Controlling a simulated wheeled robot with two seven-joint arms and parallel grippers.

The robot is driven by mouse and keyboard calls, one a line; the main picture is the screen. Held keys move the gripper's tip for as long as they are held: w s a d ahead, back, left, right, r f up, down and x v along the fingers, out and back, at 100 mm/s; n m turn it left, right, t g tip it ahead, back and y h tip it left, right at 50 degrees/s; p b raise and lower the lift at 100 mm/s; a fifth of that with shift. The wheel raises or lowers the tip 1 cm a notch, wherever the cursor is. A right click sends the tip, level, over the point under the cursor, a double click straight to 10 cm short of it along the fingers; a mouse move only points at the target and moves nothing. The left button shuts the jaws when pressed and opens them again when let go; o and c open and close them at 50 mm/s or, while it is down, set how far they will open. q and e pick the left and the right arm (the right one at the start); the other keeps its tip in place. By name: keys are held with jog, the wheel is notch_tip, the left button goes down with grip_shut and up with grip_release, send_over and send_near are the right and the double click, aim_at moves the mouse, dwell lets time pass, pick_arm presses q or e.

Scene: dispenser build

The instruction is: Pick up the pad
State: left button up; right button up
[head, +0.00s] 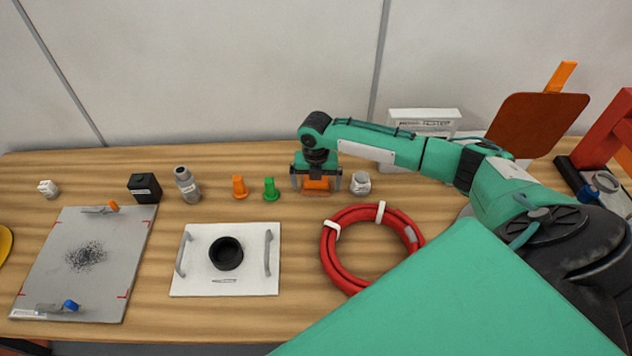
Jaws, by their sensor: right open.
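My right gripper (316,179) points down over the back middle of the table, its two fingers apart. An orange block (316,186), which looks like the pad, shows between and just below the fingers; the gripper body hides its top. I cannot tell whether the fingers touch it. My left gripper is not in view.
A small grey-white jar (360,184) stands close right of the gripper. A red hose coil (334,262) lies in front. A white plate (200,284) with handles and a grey board (60,255) lie left.

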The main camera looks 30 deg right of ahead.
aim_at(316, 182)
jog(key=shift+f, duration=0.65)
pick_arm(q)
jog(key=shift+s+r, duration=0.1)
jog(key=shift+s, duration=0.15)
pick_arm(e)
jog(key=c, duration=1)
jog(key=shift+r, duration=0.1)
jog(key=shift+c, duration=0.2)
pick_arm(q)
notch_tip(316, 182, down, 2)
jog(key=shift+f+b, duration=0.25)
jog(key=shift+b, duration=1)
pick_arm(e)
notch_tip(316, 182, up, 20)
